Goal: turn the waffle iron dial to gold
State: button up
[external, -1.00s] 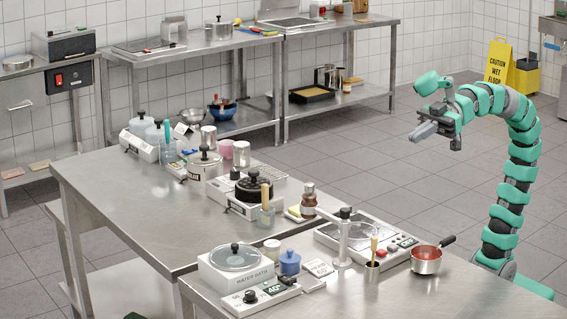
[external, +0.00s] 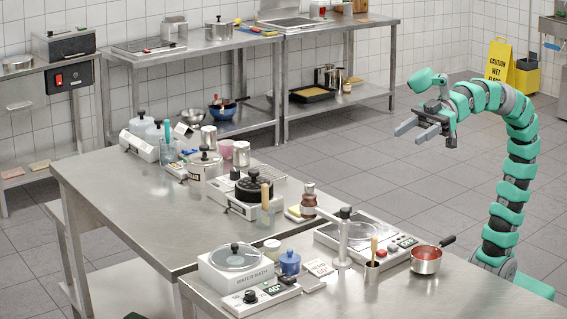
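A round black appliance (external: 253,187) on a steel base looks like the waffle iron. It stands on the middle steel table, left of centre in the external view. Its dial and the gold mark are too small to tell apart, and a clear beaker with a wooden handle partly hides its front. My gripper (external: 409,134) is in the air to the right of the tables, far from the appliance. Its two grey fingers are apart with nothing between them, and they point left.
A water bath (external: 236,268), a blue jar (external: 290,262), a column stand (external: 343,240) and a saucepan (external: 426,261) stand on the near table. Pots and a beaker crowd around the black appliance. The left part of the middle table (external: 130,205) is bare.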

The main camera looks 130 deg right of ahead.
jog(key=w+d+r+m+g+h+p, duration=0.1)
jog(key=w+d+r+m+g+p, duration=0.15)
jog(key=w+d+p, duration=0.9)
jog(key=m+g+h+p, duration=0.2)
jog(key=m+g+p, duration=0.6)
jog(key=p, duration=1.2)
send_over(235, 169)
jog(key=s+a, duration=0.4)
notch_tip(235, 169, down, 17)
jog(key=n+g, duration=0.2)
jog(key=shift+t, duration=0.25)
jog(key=p+x, duration=0.1)
jog(key=x, duration=1.1)
jog(key=shift+w+f, duration=0.25)
jog(key=c, duration=1)
